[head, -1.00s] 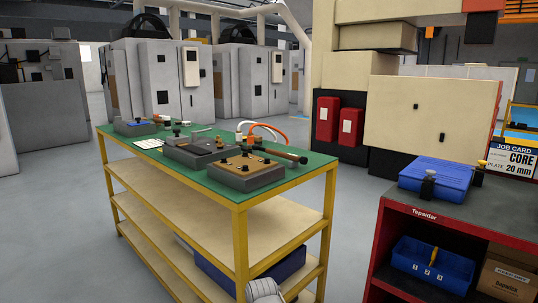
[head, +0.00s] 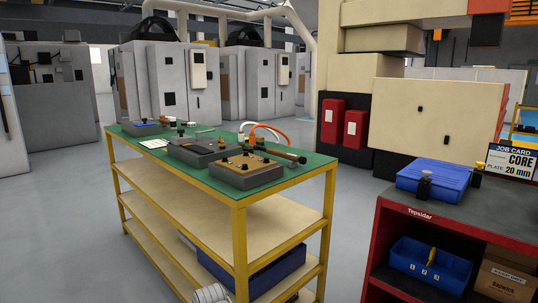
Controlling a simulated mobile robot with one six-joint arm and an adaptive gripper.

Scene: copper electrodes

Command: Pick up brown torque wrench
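A dark rod with a brown grip, which looks like the brown torque wrench (head: 284,153), lies at the back right of the green-topped cart (head: 309,171). Its grip end points right, near the cart's right edge. Its left end is small and partly lost among the parts beside it. My gripper does not show clearly. Only a pale grey rounded piece, likely part of my arm, shows at the bottom edge, in front of the cart and well away from the wrench.
A grey block with a brown top (head: 246,169) sits just in front of the wrench. Another grey block (head: 203,150) and orange and white cables (head: 262,130) are close by. A red cabinet (head: 420,213) with a blue box (head: 434,178) stands right. Grey floor is open left.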

